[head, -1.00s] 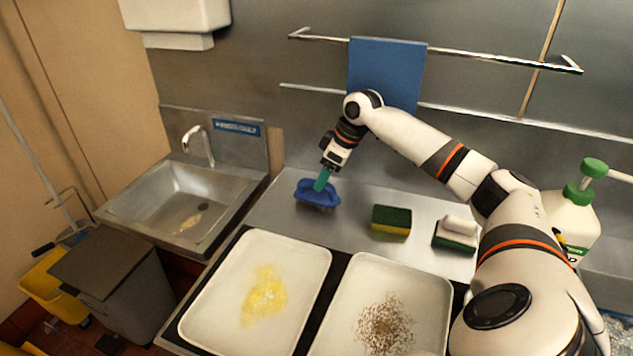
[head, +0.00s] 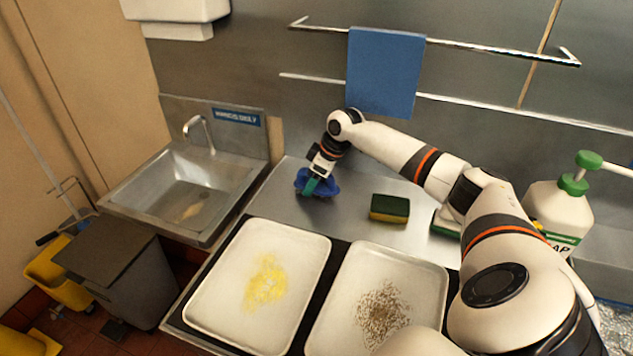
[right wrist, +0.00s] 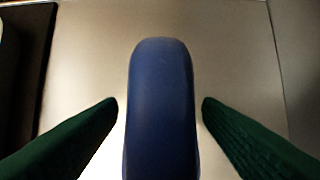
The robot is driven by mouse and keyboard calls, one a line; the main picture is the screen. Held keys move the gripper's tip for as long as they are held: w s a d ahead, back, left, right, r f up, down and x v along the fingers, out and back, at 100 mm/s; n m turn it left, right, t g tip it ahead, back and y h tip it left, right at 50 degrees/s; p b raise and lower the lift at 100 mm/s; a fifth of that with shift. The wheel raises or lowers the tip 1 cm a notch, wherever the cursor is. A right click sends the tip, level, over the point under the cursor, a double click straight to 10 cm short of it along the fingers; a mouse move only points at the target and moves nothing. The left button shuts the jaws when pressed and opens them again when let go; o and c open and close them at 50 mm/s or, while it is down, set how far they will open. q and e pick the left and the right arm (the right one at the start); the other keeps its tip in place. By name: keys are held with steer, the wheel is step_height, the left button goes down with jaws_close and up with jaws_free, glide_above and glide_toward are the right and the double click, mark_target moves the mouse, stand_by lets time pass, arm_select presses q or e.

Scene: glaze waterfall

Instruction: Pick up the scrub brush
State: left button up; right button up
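The blue scrub brush (head: 331,187) lies on the steel counter behind the two trays, partly hidden by my right gripper in the head view. My right gripper (head: 311,187) is down at the brush with its green fingertips. In the right wrist view the brush's blue handle (right wrist: 162,110) runs up the middle, between the two green fingers of my right gripper (right wrist: 160,108). The fingers are open, with a gap on each side of the handle. My left gripper is not in view.
A yellow and green sponge (head: 389,208) lies right of the brush. Another item behind my right arm is mostly hidden. Two white trays, one with yellow residue (head: 316,245) and one with brown crumbs (head: 436,275), stand in front. A sink (head: 236,180) is left; a soap bottle (head: 561,212) is right.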

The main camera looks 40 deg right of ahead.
steer(key=c, duration=0.8)
steer(key=shift+a+r+b, duration=0.15)
steer(key=shift+r+b, duration=0.25)
steer(key=shift+b, duration=0.05)
step_height(320, 180, up, 6)
steer(key=shift+f+b, duration=0.1)
steer(key=shift+b, duration=0.3)
steer(key=s+a+b, duration=0.1)
steer(key=s+a, duration=0.3)
steer(key=a, duration=0.4)
steer(key=s+a+b, duration=0.1)
steer(key=s+a, duration=0.4)
steer(key=a, duration=0.4)
steer(key=shift+a+r+b, duration=0.25)
steer(key=shift+b, duration=0.1)
